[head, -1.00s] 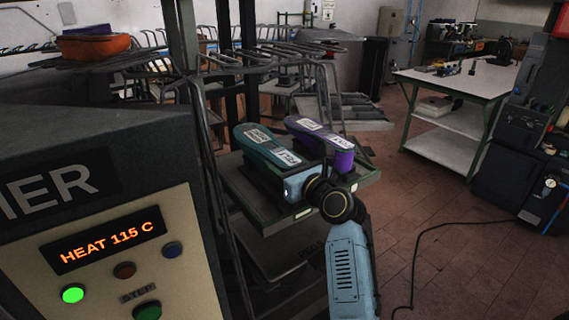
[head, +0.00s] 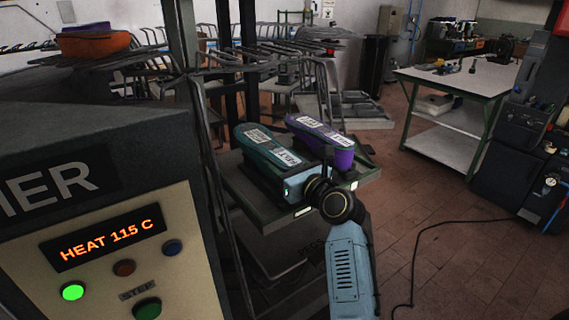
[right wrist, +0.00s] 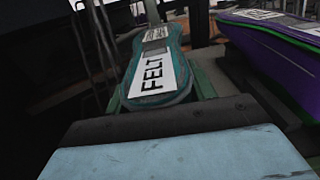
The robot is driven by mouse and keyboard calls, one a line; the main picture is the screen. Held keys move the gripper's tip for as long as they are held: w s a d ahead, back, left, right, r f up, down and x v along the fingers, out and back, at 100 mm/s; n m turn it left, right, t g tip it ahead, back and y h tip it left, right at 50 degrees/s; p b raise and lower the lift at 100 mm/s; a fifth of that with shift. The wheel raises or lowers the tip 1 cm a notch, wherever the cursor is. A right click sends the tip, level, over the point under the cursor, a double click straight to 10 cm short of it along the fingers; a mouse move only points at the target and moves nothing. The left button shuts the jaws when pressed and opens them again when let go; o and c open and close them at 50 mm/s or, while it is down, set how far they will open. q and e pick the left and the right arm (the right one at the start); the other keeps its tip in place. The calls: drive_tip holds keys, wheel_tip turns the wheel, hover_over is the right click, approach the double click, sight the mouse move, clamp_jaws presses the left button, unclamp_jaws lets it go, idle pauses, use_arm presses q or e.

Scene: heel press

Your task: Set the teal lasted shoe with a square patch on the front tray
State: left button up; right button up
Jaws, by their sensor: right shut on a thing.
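The teal lasted shoe (head: 258,153) lies lengthwise at the left of a dark tray (head: 254,211), with white labels on top. In the right wrist view the teal shoe (right wrist: 155,75) runs straight ahead of my gripper, and its nearer label reads FELT. I cannot tell whether the shoe touches the tray. My left gripper is not in view.
A purple shoe (head: 322,133) lies close on the right of the teal one. A press with a HEAT 115 C display (head: 110,238) fills the left. An orange shoe (head: 92,45) is behind it.

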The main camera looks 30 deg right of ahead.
drive_tip(key=shift+f, duration=0.25)
drive_tip(key=o, duration=1.6)
drive_tip(key=shift+f, duration=0.25)
drive_tip(key=s, duration=0.4)
drive_tip(key=s+d, duration=0.1)
drive_tip(key=s, duration=0.8)
drive_tip(key=shift+s+d+r, duration=0.2)
drive_tip(key=shift+d, duration=0.2)
